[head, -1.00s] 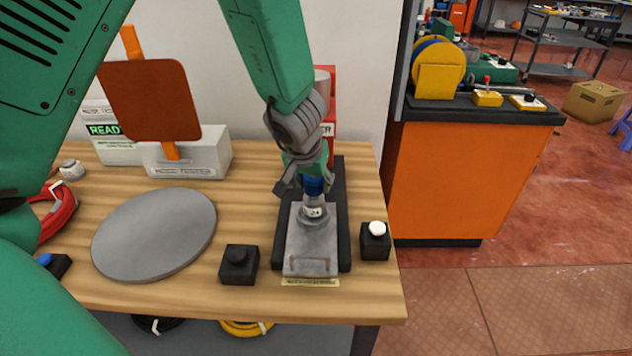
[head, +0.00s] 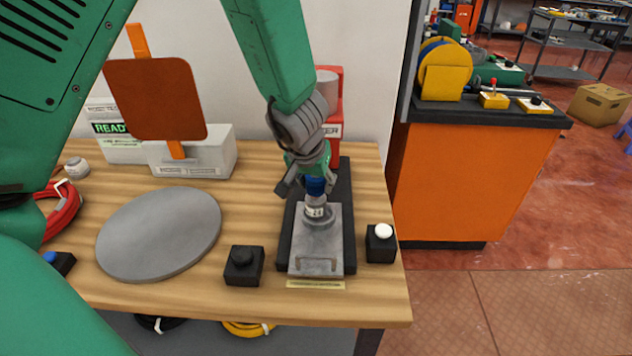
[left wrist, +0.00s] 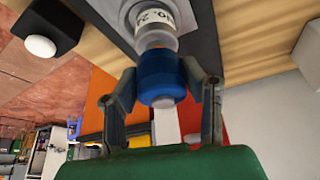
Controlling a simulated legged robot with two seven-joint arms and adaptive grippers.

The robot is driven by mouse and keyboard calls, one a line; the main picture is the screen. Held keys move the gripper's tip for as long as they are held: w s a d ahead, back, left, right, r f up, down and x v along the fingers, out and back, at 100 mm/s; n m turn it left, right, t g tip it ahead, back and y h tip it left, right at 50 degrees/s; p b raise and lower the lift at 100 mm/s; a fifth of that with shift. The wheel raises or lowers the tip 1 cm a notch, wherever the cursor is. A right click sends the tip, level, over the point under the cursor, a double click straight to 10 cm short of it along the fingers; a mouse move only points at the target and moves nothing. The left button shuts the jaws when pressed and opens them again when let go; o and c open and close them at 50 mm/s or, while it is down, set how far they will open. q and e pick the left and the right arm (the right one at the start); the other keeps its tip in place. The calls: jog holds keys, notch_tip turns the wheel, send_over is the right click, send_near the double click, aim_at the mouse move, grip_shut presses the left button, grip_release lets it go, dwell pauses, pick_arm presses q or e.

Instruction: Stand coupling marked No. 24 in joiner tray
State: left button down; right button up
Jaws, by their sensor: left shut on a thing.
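The coupling (head: 316,211) is a grey fitting with a blue upper part and a white label reading 24. It stands upright over the grey metal block of the black-edged tray (head: 344,235) at the table's right. I cannot tell whether its foot is fully seated. My left gripper (head: 313,187) reaches down from above and is shut on the blue part. In the left wrist view the two fingers (left wrist: 160,76) sit either side of the blue part, and the coupling's label (left wrist: 156,20) reads No. 24. My right gripper is not in view.
A black block with a black button (head: 243,265) stands left of the tray, one with a white button (head: 380,242) right. A grey disc (head: 160,235) lies further left. A red device (head: 333,115) stands behind the tray, and a brown paddle (head: 155,100) at back left.

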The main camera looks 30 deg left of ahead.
pick_arm(q)
jog(key=shift+d, duration=0.1)
jog(key=shift+w+d, duration=0.1)
jog(key=shift+d, duration=0.15)
jog(key=shift+a+f+b, duration=0.1)
jog(key=shift+f+b, duration=0.2)
jog(key=shift+f, duration=0.25)
jog(key=c, duration=1.3)
grip_release()
jog(key=shift+o, duration=0.2)
jog(key=shift+r, duration=0.1)
